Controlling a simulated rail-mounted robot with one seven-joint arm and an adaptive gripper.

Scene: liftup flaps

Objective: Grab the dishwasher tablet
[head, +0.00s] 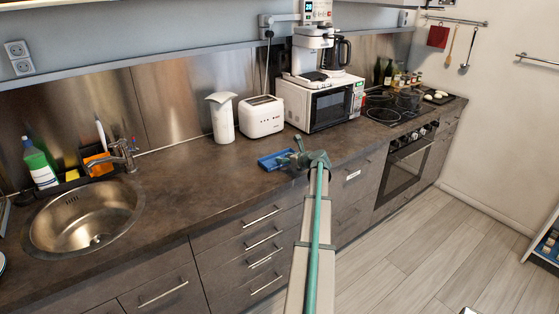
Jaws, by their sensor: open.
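My gripper (288,160) is at the end of my outstretched arm, above the worktop near its front edge. It is open. It is small in this view and its fingers are hard to make out. A flat blue object (268,164), perhaps a tray or a pack, lies on the worktop at the fingers, and my gripper partly covers it. I cannot tell whether the fingers touch it. I cannot make out a dishwasher tablet for certain; one may be on the blue object or hidden by my gripper.
A sink (85,215) is at left, a hob (385,112) at right. The worktop (200,185) between sink and gripper is clear.

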